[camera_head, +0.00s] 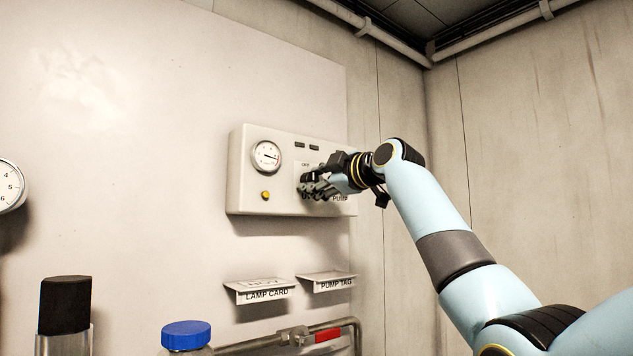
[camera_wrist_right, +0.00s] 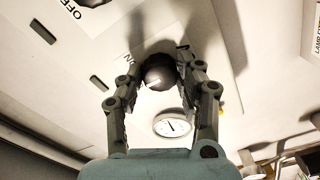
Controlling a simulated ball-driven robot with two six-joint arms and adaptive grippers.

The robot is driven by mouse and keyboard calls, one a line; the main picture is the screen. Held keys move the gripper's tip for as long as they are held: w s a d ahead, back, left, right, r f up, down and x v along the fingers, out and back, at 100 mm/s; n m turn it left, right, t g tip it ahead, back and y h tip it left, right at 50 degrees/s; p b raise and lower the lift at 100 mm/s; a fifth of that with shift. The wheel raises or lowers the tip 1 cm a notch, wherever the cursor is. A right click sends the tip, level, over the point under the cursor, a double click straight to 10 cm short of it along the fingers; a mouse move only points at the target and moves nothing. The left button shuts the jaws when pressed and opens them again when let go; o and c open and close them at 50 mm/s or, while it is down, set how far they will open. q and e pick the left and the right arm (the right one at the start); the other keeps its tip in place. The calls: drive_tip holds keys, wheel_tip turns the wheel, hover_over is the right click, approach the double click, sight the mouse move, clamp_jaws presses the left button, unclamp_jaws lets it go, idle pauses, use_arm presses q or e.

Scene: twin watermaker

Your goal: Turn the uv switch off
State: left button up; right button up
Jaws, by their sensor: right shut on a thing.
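The pale control panel (camera_head: 240,175) is on the wall, with an "OFF" label above my right gripper (camera_head: 308,188) and "PUMP" lettering to its right. In the right wrist view, my right gripper (camera_wrist_right: 160,78) is shut on a dark round knob (camera_wrist_right: 160,74), the one nearer the gauge. A white line shows on the knob's face. Part of an "ON" label shows beside the left finger. The knob's name label is not readable. A second dark knob (camera_wrist_right: 95,2) is cut off at the top edge. My left gripper is not in view.
A round gauge (camera_head: 266,156) and a yellow lamp (camera_head: 265,195) are on the panel's left side. Below it are the lamp card (camera_head: 262,293) and pump tag (camera_head: 330,284) holders, a pipe with a red handle (camera_head: 328,335) and a blue-capped container (camera_head: 186,335).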

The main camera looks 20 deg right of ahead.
drive_tip(key=shift+f, duration=0.1)
drive_tip(key=o, duration=1.1)
drive_tip(key=shift+o, duration=0.2)
drive_tip(key=v, duration=1.2)
